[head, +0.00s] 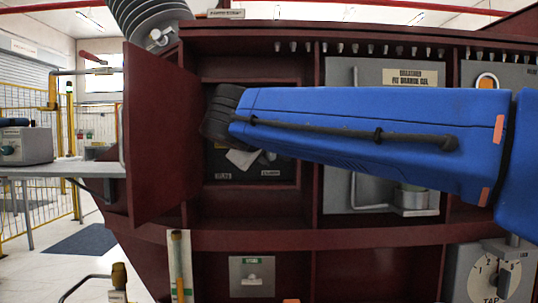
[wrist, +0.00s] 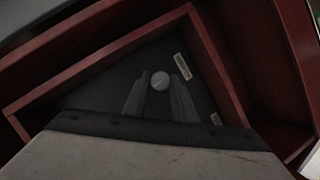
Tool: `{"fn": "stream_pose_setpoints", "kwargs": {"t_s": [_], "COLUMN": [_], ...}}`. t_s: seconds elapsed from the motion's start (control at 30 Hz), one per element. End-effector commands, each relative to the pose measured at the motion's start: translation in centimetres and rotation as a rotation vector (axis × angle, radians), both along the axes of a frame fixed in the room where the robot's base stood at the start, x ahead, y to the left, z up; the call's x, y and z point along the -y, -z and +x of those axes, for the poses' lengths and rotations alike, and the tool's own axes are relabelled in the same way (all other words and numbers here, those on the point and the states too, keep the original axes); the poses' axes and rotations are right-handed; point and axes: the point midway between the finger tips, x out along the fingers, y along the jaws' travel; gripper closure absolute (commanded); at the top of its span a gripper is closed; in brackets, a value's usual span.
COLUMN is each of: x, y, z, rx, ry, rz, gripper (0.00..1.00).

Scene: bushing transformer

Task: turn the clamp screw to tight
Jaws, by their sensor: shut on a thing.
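The clamp screw (wrist: 160,80) shows in the wrist view as a round grey head on a dark panel (wrist: 100,93) inside a dark red compartment. My gripper (wrist: 161,86) reaches into this compartment, with one finger on each side of the screw, shut on it. In the head view my blue arm comes in from the right, and its dark wrist and the pale gripper (head: 243,158) cover the screw. Two small pale labels show on the panel (head: 250,180) there. I cannot read the screw's turn position.
An open dark red door (head: 153,135) stands left of the compartment. Dark red dividing walls (wrist: 222,70) stand close around the gripper. A grey panel with a handle (head: 340,190) is to the right. A dial marked TAP (head: 490,275) is at lower right.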

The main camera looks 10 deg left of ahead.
Motion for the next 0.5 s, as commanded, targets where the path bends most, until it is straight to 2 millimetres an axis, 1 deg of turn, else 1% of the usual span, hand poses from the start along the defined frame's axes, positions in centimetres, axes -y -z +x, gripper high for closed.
{"fn": "stream_pose_setpoints", "kwargs": {"t_s": [0.03,0.37,0.4,0.43,0.5], "x": [0.01,-0.01,-0.02,-0.02,-0.01], "y": [0.31,0.33,0.33,0.31,0.25], "z": [0.02,0.02,0.02,0.02,0.02], "rx": [-0.005,-0.006,-0.006,-0.005,-0.005], "ry": [0.002,0.002,0.002,0.002,0.002], "rz": [-0.001,0.000,0.000,-0.001,0.000], "gripper": [0.98,0.98,0.66,0.59,0.57]}}
